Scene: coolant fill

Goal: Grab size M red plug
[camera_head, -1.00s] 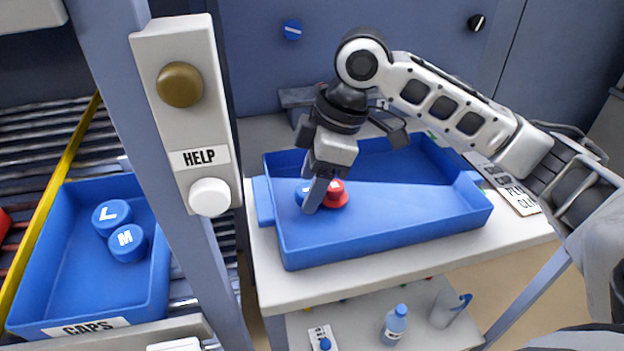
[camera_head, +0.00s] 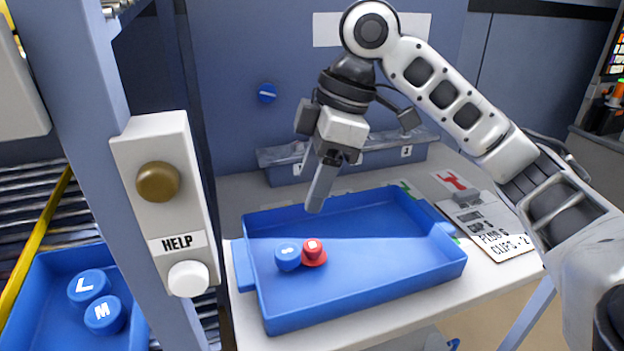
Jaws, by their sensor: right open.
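A red plug (camera_head: 313,252) stands in the blue tray (camera_head: 372,310) on the white table, with a pale mark on its top that is too small to read. A blue plug (camera_head: 288,256) stands right beside it on its left. My right gripper (camera_head: 318,190) is above the tray's back left part, pointing down, open and empty, clear of both plugs. Only one of its fingers shows clearly. My left gripper is not in view.
A post with a HELP button box (camera_head: 165,205) stands left of the tray. Beyond it, a blue caps bin (camera_head: 60,325) holds blue L and M caps. A grey-blue holder (camera_head: 385,158) stands behind the tray. A labelled board (camera_head: 487,228) lies to the right.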

